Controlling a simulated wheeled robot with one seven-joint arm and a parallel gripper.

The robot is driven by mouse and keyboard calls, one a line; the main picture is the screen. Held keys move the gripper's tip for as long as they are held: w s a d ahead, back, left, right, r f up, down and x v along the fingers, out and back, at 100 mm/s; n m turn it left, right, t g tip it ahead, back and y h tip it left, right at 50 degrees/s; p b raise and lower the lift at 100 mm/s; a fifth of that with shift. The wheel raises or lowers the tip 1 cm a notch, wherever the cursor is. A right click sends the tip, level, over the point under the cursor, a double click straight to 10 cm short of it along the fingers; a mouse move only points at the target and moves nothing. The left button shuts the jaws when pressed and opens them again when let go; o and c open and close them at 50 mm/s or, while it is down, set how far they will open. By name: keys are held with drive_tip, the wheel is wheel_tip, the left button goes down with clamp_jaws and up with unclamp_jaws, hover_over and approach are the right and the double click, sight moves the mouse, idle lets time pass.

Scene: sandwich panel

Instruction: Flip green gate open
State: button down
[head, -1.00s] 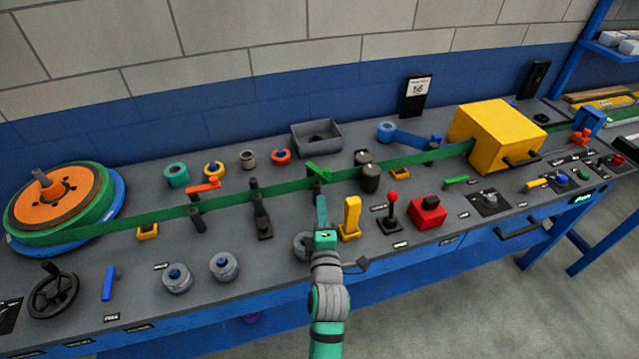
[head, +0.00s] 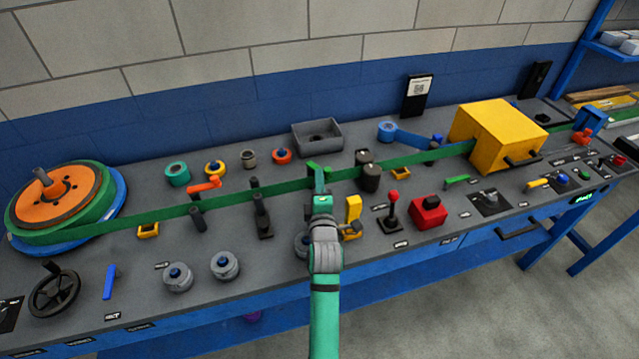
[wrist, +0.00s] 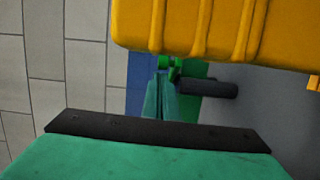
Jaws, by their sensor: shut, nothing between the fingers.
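The green gate (head: 312,165) is a small bright green piece beside the green belt (head: 280,184), near the middle of the bench. It is mostly hidden behind my gripper (head: 319,174) in the head view. My gripper is shut and empty, with its teal fingertips reaching up to the belt at the gate. In the wrist view, a bit of the gate (wrist: 174,66) shows just past the closed fingertips (wrist: 161,80). I cannot tell whether they touch it.
A yellow upright lever (head: 353,208) stands just right of my gripper and fills the top of the wrist view (wrist: 215,25). A dark roller (head: 370,178) is to the right, with dark posts (head: 262,215) to the left. A grey bin (head: 318,138) sits behind.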

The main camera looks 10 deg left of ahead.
drive_tip(key=shift+w+d, duration=0.55)
drive_tip(key=shift+d, duration=0.15)
drive_tip(key=shift+w+d, duration=0.5)
drive_tip(key=shift+d, duration=0.2)
drive_tip(key=m+h, duration=0.1)
drive_tip(key=h, duration=0.1)
approach(330, 173)
drive_tip(key=shift+s+a, duration=1.55)
drive_tip(key=shift+s, duration=0.65)
drive_tip(key=w, duration=1.2)
drive_tip(key=shift+d, duration=0.25)
drive_tip(key=shift+w+d, duration=0.4)
